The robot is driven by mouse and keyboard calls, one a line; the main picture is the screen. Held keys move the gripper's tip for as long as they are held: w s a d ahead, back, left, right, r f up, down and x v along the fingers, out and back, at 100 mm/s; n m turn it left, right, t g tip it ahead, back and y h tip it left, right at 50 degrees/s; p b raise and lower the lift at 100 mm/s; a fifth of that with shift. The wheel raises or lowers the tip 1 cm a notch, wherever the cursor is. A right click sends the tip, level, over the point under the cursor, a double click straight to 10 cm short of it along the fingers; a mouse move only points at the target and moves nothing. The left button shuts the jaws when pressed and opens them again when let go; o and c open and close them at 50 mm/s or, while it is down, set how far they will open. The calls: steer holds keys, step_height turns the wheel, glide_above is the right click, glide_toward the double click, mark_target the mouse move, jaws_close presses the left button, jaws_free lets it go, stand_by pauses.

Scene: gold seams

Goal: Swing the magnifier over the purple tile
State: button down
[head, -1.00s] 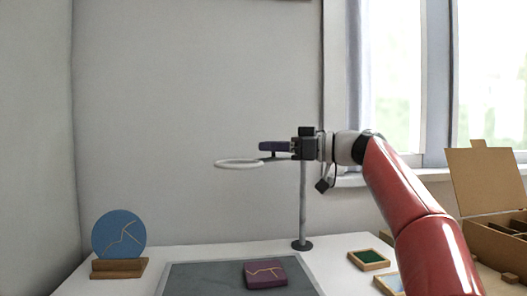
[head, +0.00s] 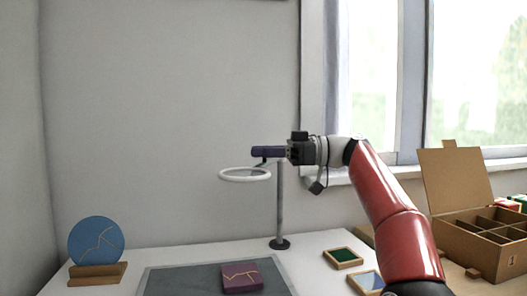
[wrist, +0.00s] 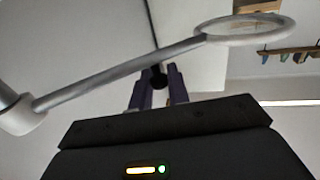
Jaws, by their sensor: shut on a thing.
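The magnifier is a white ring lens (head: 222,177) on a thin arm from an upright grey post (head: 280,205). My gripper (head: 262,152) is at that arm, its purple fingers shut on the small dark knob (wrist: 158,77) under it. The wrist view shows the ring (wrist: 240,38) at upper right and the post's hub (wrist: 20,115) at left. The purple tile (head: 241,278), with gold seams, lies on the grey mat (head: 180,282). In the head view the ring hangs high above the tile, almost in line with it; how their depths compare I cannot tell.
A blue gold-seamed disc (head: 96,242) stands in a wooden holder (head: 97,273) at left. Right of the post lie a green framed tile (head: 342,257) and a light blue one (head: 366,281). An open compartment box (head: 465,245) is at far right.

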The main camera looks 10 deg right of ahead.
steer(key=c, duration=1.4)
jaws_free()
steer(key=shift+c, duration=0.2)
steer(key=d+p, duration=0.1)
steer(key=d, duration=0.7)
steer(key=shift+s, duration=0.35)
steer(key=shift+s, duration=0.1)
